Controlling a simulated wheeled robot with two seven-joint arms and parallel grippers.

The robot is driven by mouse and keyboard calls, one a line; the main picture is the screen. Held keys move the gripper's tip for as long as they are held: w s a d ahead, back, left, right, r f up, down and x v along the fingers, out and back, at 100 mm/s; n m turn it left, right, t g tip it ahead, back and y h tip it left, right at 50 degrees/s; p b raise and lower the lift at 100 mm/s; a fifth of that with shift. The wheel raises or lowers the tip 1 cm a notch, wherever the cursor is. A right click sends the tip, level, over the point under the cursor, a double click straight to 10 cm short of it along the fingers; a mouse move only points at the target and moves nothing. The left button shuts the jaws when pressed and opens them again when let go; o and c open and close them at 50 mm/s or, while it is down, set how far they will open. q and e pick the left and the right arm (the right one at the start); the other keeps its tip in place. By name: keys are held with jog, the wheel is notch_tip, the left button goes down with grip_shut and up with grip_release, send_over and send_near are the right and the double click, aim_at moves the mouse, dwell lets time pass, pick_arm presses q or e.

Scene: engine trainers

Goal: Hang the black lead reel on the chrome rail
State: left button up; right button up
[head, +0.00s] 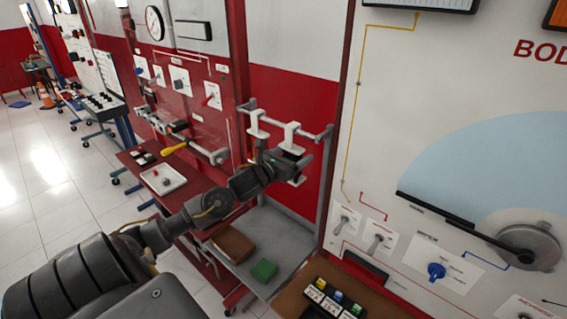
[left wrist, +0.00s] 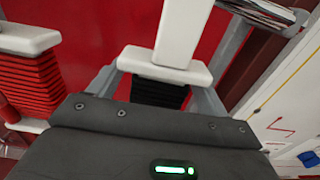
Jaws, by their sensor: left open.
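The black lead reel (left wrist: 158,92) has black windings under a white top flange, with a white hanger (left wrist: 178,35) rising out of the wrist view. In the head view its white hanger (head: 291,135) reaches the chrome rail (head: 312,134) and appears to hang from it; the hook's exact seating is too small to tell. The rail also shows in the left wrist view (left wrist: 265,12). My left gripper (head: 290,163) is open, its grey fingers on either side of the reel, apparently apart from it. The gripper body hides the reel's lower part. My right gripper is out of view.
A red lead reel (left wrist: 30,75) with a white frame hangs close to the left of the black one. A trolley shelf (head: 245,262) below holds a green block (head: 264,270) and a brown box (head: 233,243). A white trainer panel (head: 400,100) stands close on the right.

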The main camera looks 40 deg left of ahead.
pick_arm(q)
jog(key=s+b, duration=0.3)
jog(key=s, duration=0.6)
jog(key=shift+s, duration=0.2)
jog(key=shift+d, duration=0.1)
